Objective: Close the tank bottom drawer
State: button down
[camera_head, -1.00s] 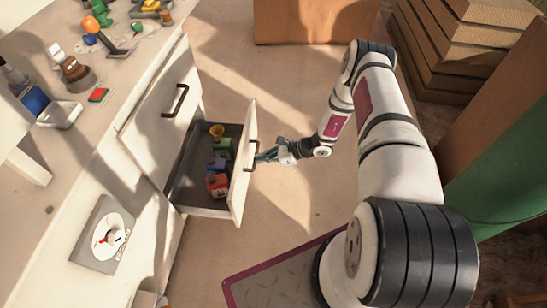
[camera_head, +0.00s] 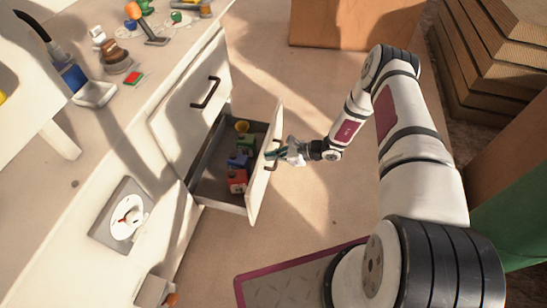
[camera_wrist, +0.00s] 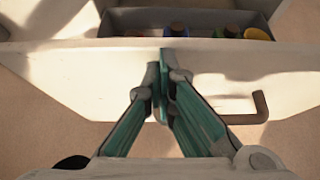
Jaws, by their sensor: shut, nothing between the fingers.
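The bottom drawer (camera_head: 261,184) stands open from the white cabinet, with a dark inside. It holds a red block, a blue block, a green block and a yellow round piece. Its front panel also shows in the wrist view (camera_wrist: 60,78), with a brown handle (camera_wrist: 262,105) to the right of the fingers. My gripper (camera_head: 272,154) is shut and empty at the outer face of the drawer front, near the handle. In the wrist view its green fingers (camera_wrist: 165,75) meet in front of the panel near its top edge. I cannot tell whether they touch it.
A closed upper drawer (camera_head: 190,100) with a brown handle is above. The worktop (camera_head: 60,170) carries several small parts and tools. A wooden box (camera_head: 340,25) stands at the back, and stacked brown boards (camera_head: 490,60) are at the right.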

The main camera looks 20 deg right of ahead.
jog(key=w+a+b, duration=0.2)
jog(key=w+a, duration=0.3)
jog(key=a, duration=0.3)
jog(key=w+a+b, duration=0.2)
jog(key=w+a, duration=0.3)
jog(key=a, duration=0.4)
jog(key=shift+a, duration=0.3)
